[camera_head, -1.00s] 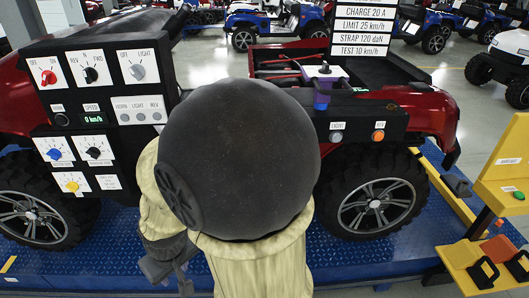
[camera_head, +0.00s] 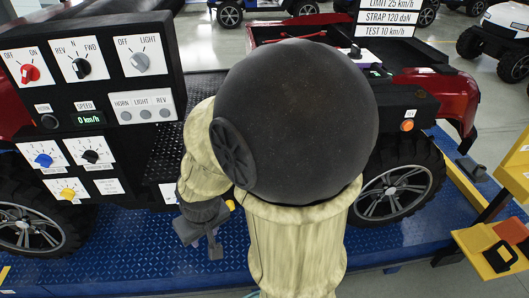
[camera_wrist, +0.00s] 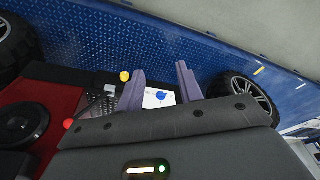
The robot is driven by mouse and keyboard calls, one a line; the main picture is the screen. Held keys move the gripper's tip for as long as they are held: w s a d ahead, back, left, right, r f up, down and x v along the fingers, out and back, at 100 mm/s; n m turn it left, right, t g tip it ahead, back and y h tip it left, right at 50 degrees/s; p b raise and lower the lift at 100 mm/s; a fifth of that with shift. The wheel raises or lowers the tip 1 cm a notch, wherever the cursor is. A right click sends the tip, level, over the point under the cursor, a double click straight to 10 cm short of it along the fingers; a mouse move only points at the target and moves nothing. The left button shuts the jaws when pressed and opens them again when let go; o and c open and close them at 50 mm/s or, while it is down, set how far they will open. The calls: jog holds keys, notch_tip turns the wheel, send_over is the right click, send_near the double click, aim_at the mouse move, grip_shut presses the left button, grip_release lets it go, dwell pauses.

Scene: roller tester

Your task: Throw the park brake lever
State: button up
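My gripper (camera_wrist: 160,82) is open and empty, with its two grey-purple fingers apart in the wrist view. In the head view its grey end (camera_head: 214,246) hangs low in front of the vehicle, below the control panel's right side. A yellow knob (camera_wrist: 124,76) shows just left of the fingers in the wrist view, apart from them. A yellow tip also shows beside my wrist in the head view (camera_head: 230,205). A red knob (camera_wrist: 68,124) is farther left. No lever is labelled legibly, so I cannot tell which is the park brake lever.
The black control panel (camera_head: 105,65) with rotary knobs stands at left; its speed display (camera_head: 89,118) reads 0 km/h. A blue tread-plate deck (camera_head: 130,265) lies below. The vehicle's right wheel (camera_head: 392,190) and a yellow stand (camera_head: 490,240) are at right. My arm hides the middle.

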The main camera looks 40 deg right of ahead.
jog(key=o, duration=0.3)
jog(key=shift+s+r, duration=0.1)
jog(key=shift+s, duration=0.1)
jog(key=shift+o, duration=0.3)
jog(key=shift+w+d+r, duration=0.2)
jog(key=shift+d, duration=0.05)
jog(key=w+d+r+m+h+p, duration=0.1)
jog(key=w+d+m, duration=0.3)
jog(key=d, duration=0.5)
jog(key=w+d+r+m+h+p, duration=0.2)
jog(key=w+d+r+m+p, duration=0.1)
jog(key=w+d, duration=0.4)
jog(key=w+d+r+m+g+h+p, duration=0.1)
jog(key=w+d+r+m+p, duration=0.2)
jog(key=d, duration=0.9)
jog(key=w+m, duration=0.1)
jog(key=w, duration=0.2)
jog(key=shift+w+r+m, duration=0.25)
jog(key=shift+w+m, duration=0.1)
jog(key=shift+m, duration=0.05)
jog(key=p+x, duration=0.1)
jog(key=x, duration=0.4)
jog(key=p+x, duration=0.2)
jog(key=x, duration=0.4)
jog(key=p+x, duration=0.1)
jog(key=x, duration=0.5)
jog(key=shift+s+d+f, duration=0.15)
jog(key=shift+d, duration=0.25)
